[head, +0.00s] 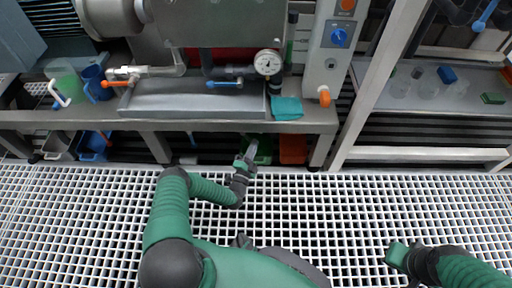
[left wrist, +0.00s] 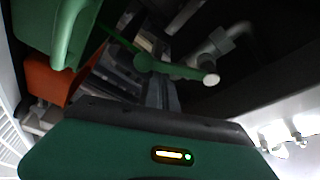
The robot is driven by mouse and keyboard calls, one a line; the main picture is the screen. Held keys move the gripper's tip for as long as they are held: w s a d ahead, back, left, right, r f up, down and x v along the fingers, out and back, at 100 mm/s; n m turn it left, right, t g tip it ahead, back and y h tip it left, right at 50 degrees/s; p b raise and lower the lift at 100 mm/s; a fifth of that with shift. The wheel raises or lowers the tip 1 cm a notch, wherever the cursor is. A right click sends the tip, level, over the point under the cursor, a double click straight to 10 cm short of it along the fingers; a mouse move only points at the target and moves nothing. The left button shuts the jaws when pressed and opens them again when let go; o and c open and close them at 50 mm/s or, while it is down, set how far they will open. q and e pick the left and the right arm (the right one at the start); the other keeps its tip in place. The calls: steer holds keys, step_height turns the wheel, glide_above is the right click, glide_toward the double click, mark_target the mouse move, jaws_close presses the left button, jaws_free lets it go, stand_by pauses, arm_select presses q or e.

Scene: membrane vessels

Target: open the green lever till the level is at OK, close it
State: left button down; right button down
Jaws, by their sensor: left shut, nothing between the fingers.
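The green lever (left wrist: 185,71) shows in the left wrist view as a short bar with a pale round end, under the dark underside of the bench. In the head view I cannot make it out. My left gripper (head: 249,156) is low at the bench's front edge; its grey fingers (left wrist: 155,92) are shut and empty. They appear close to the lever, but I cannot tell whether they touch it. A narrow upright strip with green (head: 290,45) is beside the dial gauge (head: 267,63); no OK mark is readable. My right gripper (head: 398,256) is at the lower right, over the grating, its fingers unclear.
The bench (head: 215,125) carries a metal tray, an orange lever (head: 113,83), a blue lever (head: 225,84), jugs and a teal cloth (head: 287,108). Under it are green and orange bins (head: 293,148). A pale post (head: 365,85) stands right. The grating floor is clear.

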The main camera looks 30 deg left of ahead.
arm_select(q)
steer(key=shift+s+a+f+m+g+h+p, duration=0.15)
steer(key=shift+s+a+f+m+g+p, duration=0.25)
steer(key=shift+m+p, duration=0.65)
steer(key=shift+s+a+f+m+g+h+p, duration=0.1)
steer(key=shift+s+a+m+g+h+p, duration=0.1)
steer(key=shift+a+m+p, duration=0.6)
steer(key=shift+s+a+f+m+g+h+p, duration=0.2)
steer(key=shift+s+m+g+p, duration=0.1)
steer(key=shift+m+p, duration=1)
steer(key=shift+n, duration=0.25)
